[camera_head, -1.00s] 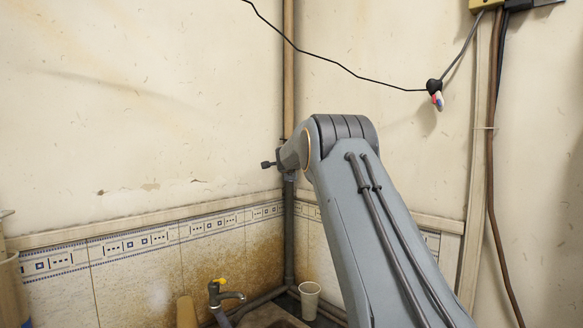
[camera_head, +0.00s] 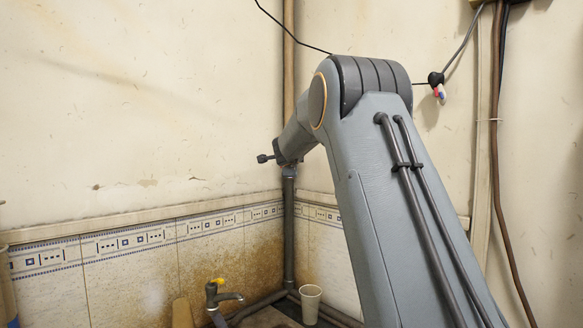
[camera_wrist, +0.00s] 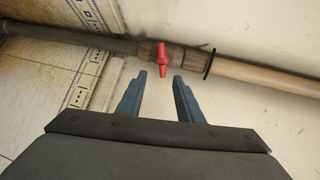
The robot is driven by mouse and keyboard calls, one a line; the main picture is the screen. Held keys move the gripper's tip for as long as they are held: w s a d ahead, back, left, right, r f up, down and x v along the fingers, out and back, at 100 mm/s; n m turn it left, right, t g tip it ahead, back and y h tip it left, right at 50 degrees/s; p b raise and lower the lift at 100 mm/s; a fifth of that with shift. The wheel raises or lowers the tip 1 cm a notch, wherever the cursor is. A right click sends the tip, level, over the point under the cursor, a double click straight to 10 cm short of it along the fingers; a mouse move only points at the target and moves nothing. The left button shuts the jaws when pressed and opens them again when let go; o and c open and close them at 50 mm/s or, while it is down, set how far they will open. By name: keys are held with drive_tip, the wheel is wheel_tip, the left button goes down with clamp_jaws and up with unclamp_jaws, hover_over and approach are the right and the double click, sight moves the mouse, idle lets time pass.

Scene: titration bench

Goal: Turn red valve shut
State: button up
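The red valve (camera_wrist: 161,60) is a small red handle on a pipe, seen in the wrist view just beyond my fingertips. Its handle lies across the pipe's line. My gripper (camera_wrist: 160,76) is open, with one finger on each side of the handle's line and nothing between them. The fingertips look close to the handle, but I cannot tell the exact gap. In the head view my arm covers the part of the pipe where the valve sits, so the valve is hidden there.
The pipe (camera_head: 289,240) runs up the wall corner. A tap (camera_head: 222,295) and a white cup (camera_head: 310,302) stand below, near the sink. A black cable (camera_head: 287,30) crosses the wall behind my arm, with a plug-like end (camera_head: 438,88) hanging at right.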

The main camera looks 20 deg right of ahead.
drive_tip(key=shift+o, duration=1.3)
drive_tip(key=o, duration=0.4)
drive_tip(key=shift+d+f, duration=0.2)
drive_tip(key=shift+c, duration=0.2)
drive_tip(key=o, duration=0.7)
drive_tip(key=d+f+n+b, duration=0.1)
drive_tip(key=d+f+n+h+b, duration=0.1)
drive_tip(key=n, duration=0.1)
drive_tip(key=shift+s+d+h, duration=0.1)
drive_tip(key=shift+d+h, duration=0.15)
drive_tip(key=shift+h, duration=0.05)
drive_tip(key=shift+o, duration=0.2)
drive_tip(key=n, duration=0.1)
drive_tip(key=d+f+n+h+b, duration=0.1)
drive_tip(key=n, duration=0.1)
drive_tip(key=d+n+t+b, duration=0.1)
drive_tip(key=n, duration=0.1)
drive_tip(key=shift+f+h, duration=0.2)
drive_tip(key=shift+h, duration=0.2)
drive_tip(key=shift+w+a+r+n+t+y+b, duration=0.2)
drive_tip(key=shift+w+a+r+n+t+y, duration=0.25)
drive_tip(key=shift+w+n+t, duration=1.05)
drive_tip(key=shift+w+a+r+n+t+y+b, duration=0.2)
drive_tip(key=shift+w+n+t+y, duration=0.35)
drive_tip(key=shift+w+n, duration=1.8)
drive_tip(key=shift+w+a+r+n+t+y+b, duration=0.35)
drive_tip(key=shift+w+n+t, duration=0.5)
drive_tip(key=shift+n, duration=2.3)
drive_tip(key=shift+s, duration=0.1)
drive_tip(key=shift+c, duration=0.4)
